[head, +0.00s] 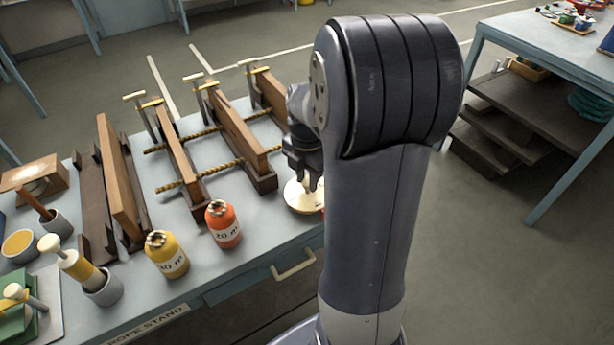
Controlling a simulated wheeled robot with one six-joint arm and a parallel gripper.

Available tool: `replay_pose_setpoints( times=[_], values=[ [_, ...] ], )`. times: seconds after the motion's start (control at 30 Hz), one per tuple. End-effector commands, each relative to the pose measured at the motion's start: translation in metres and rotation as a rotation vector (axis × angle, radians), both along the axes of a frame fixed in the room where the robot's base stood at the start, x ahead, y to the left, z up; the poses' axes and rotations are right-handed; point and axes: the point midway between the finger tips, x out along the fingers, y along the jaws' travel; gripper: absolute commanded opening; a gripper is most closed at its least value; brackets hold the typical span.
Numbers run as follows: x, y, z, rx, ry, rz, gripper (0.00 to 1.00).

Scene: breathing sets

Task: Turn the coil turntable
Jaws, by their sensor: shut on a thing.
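A pale cream round disc (299,201), which I take to be the coil turntable, sits at the right end of the blue-grey bench (262,245). My gripper (308,184) points down over it, with its dark fingers reaching the disc's top. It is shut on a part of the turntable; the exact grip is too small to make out. My large grey arm hides the disc's right side and the bench end behind it. A bit of red shows at the disc's right edge.
An orange bottle (223,224) and a yellow bottle (166,254) stand left of the disc. Wooden frames with ropes (236,138) stand close behind. Grey cups (103,287) and a wooden box (35,174) are farther left. Another table (545,45) stands at right beyond open floor.

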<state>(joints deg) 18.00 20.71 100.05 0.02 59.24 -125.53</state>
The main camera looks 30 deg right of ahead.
Motion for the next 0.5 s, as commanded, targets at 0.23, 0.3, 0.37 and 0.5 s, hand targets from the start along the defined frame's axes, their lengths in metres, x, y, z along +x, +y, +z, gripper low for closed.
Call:
replay_pose_setpoints(
  times=[0.23, 0.3, 0.37, 0.5],
  values=[
    [0.0, -0.0004, 0.0002, -0.001, 0.0, 0.007, 0.04],
    [0.0001, -0.0003, 0.0002, -0.001, 0.0, 0.007, 0.04],
    [0.0001, -0.0003, 0.0002, -0.001, 0.0, 0.007, 0.04],
    [0.0001, -0.0003, 0.0002, -0.001, 0.0, 0.007, 0.36]
  ],
)
